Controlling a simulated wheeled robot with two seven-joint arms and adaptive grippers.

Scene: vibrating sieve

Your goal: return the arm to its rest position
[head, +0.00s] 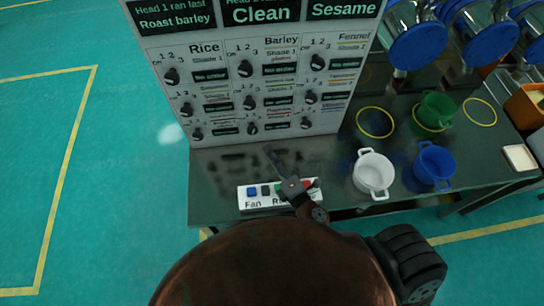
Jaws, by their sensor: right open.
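My right gripper (290,186) is open, with nothing visible between its fingers. It is over the front edge of the dark table, in front of the white button box (262,205), and covers part of its row of buttons and its lettering. Whether it touches the box cannot be told. A large brown link of my arm fills the bottom middle of the head view and hides the floor there. My left gripper is not in view.
A control panel (338,95) with several knobs stands at the back of the dark table (330,155). A white pot (374,172), a blue pot (434,166) and a green pot (437,109) stand to the right. Open teal floor (110,180) lies left.

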